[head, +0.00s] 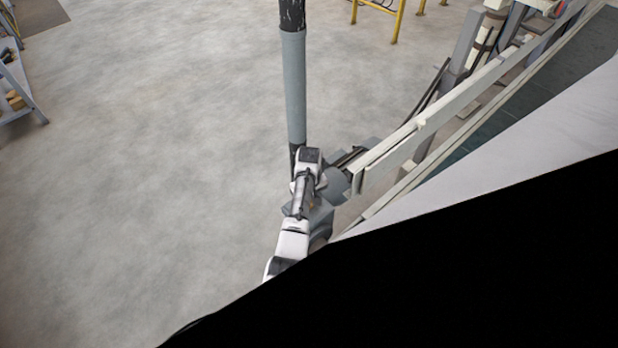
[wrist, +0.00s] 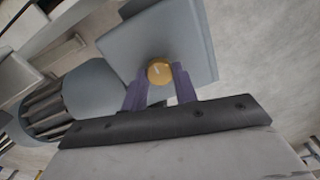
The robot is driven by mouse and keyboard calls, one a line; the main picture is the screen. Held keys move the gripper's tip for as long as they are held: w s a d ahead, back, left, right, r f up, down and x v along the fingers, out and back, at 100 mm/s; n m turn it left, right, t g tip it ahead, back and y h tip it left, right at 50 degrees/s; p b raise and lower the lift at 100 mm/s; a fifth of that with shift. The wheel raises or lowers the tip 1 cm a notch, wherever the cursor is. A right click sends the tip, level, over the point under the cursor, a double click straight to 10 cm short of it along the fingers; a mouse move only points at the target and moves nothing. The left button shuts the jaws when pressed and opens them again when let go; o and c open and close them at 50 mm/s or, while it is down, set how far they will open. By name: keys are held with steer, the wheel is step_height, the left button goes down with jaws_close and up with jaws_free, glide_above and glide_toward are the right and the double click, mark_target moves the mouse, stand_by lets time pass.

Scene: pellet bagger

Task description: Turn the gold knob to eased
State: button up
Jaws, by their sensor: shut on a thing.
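The gold knob (wrist: 159,71) is a small round knob with a pale mark on its face, seen in the wrist view on the face of a grey box (wrist: 140,37). My gripper (wrist: 160,80) has its two purple-grey fingers on either side of the knob, shut on it. No label for eased can be read, so I cannot tell which setting the knob is at. In the head view my white and grey arm reaches toward the machine by a grey post, and the knob itself is hidden there.
A grey ribbed motor-like cylinder (wrist: 75,97) sits left of the box in the wrist view. In the head view a tall grey post (head: 293,85) stands beyond my arm, and a cream rail (head: 440,112) runs up to the right. Open concrete floor (head: 150,150) lies to the left.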

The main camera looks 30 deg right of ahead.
steer(key=o, duration=1)
steer(key=shift+c, duration=0.2)
step_height(320, 180, up, 14)
steer(key=b, duration=0.1)
steer(key=shift+f, duration=0.1)
